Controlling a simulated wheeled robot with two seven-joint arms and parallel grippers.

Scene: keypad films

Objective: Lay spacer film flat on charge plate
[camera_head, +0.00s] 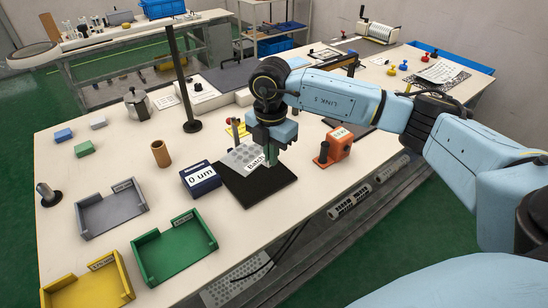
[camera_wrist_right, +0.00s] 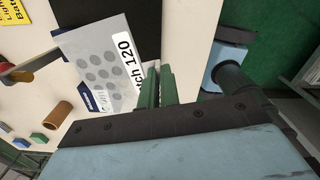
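The spacer film (camera_head: 243,157) is a thin grey sheet with dark dots and a white batch label. It appears tilted above the black charge plate (camera_head: 256,187), overhanging its far left side. My right gripper (camera_head: 269,156) is over the plate, pointing down. In the right wrist view its green fingers (camera_wrist_right: 159,87) are close together at the labelled edge of the film (camera_wrist_right: 95,65), shut on it. The black plate (camera_wrist_right: 180,40) shows behind the film and fingers. Whether the film touches the plate is unclear. My left gripper is in neither view.
A navy box marked "0 um" (camera_head: 200,179) stands just left of the plate. An orange block (camera_head: 335,146) is to its right. Green (camera_head: 175,250), grey (camera_head: 111,208) and yellow (camera_head: 88,285) trays lie front left. A dark post (camera_head: 183,85) rises behind.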

